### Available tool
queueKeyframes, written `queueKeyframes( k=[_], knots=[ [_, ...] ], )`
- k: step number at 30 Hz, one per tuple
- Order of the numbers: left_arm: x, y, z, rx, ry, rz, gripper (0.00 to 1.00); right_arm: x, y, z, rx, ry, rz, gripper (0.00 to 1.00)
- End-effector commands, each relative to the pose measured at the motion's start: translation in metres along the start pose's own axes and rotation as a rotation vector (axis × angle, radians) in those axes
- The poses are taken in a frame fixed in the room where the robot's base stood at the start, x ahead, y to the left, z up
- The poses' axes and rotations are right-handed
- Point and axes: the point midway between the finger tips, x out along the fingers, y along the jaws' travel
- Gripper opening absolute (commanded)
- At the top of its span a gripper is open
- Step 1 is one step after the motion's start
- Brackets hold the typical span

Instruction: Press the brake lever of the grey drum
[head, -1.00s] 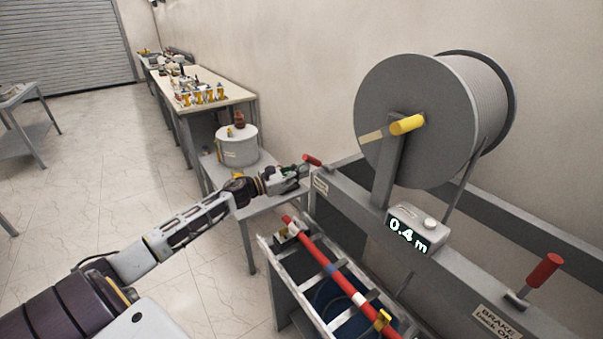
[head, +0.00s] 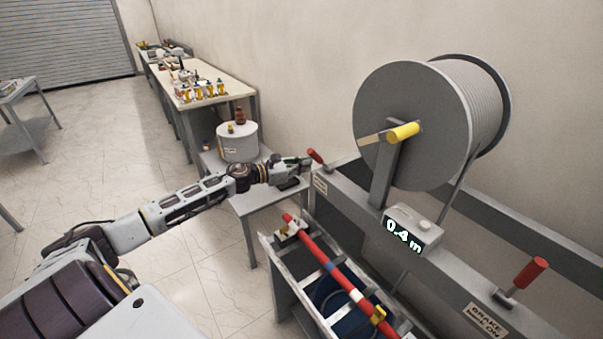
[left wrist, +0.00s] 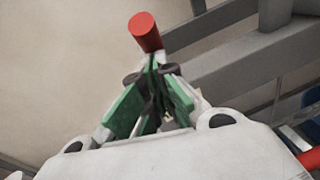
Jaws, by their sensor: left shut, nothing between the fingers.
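The grey drum (head: 405,110), wound with grey cable, stands on a grey frame at the right. Two red-handled levers are on the frame. The near lever (head: 527,278) is beside a plate reading "BRAKE" (head: 487,320). The far lever (head: 315,156) is at the frame's far left end, beside a small label (head: 320,186) too small to read. My left gripper (head: 308,164) is shut and empty, close to the far lever. In the left wrist view, the far lever's red handle (left wrist: 145,32) is just beyond the fingertips (left wrist: 152,66); contact is unclear. My right gripper is not in view.
A counter box (head: 412,230) reading 0.4 m sits on the frame. Below is a rack with a red pole (head: 335,270). A white drum-shaped container (head: 238,142) stands on a low table behind my left gripper. Open floor lies to the left.

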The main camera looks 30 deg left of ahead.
Motion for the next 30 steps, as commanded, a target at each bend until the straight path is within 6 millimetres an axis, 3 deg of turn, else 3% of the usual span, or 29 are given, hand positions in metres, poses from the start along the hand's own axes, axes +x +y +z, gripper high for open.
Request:
queueKeyframes(
  k=[12, 30],
  knots=[
    [0.009, 0.004, 0.019, 0.003, -0.004, 0.0, 0.0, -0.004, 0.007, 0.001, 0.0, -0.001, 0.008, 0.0],
    [0.039, 0.013, 0.051, 0.0, -0.004, 0.0, 0.0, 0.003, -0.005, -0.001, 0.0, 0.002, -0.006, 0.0]
  ],
)
